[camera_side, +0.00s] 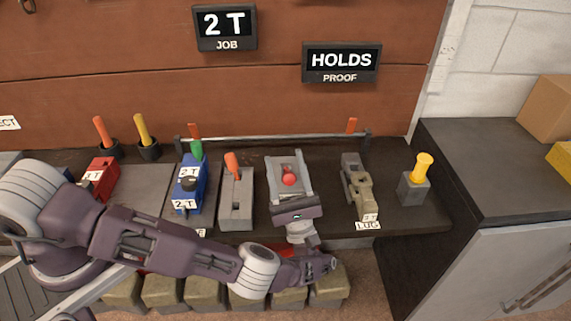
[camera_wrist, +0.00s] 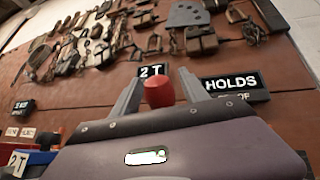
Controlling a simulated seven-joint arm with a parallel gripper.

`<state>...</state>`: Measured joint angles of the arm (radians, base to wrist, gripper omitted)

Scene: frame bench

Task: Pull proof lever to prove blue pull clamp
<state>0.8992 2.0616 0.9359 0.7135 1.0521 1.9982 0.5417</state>
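The blue pull clamp (camera_side: 188,193) stands on the bench left of centre, with white "2 T" labels and a green handle. A grey slotted block (camera_side: 236,208) with an orange lever (camera_side: 232,163) stands to its right. My gripper (camera_side: 289,172) is open over the bench, right of that block. A red knob (camera_side: 289,180) shows between its fingers; in the wrist view the red knob (camera_wrist: 159,92) has space on both sides. I cannot tell for sure which handle is the proof lever. What the knob stands on is mostly hidden.
The proof sign (camera_side: 340,61) reads "HOLDS"; the job sign (camera_side: 224,27) reads "2 T". A tan lug piece (camera_side: 360,190) and a yellow knob (camera_side: 422,165) on a block stand right. A red clamp (camera_side: 101,172) stands left. A rail (camera_side: 270,137) runs along the back.

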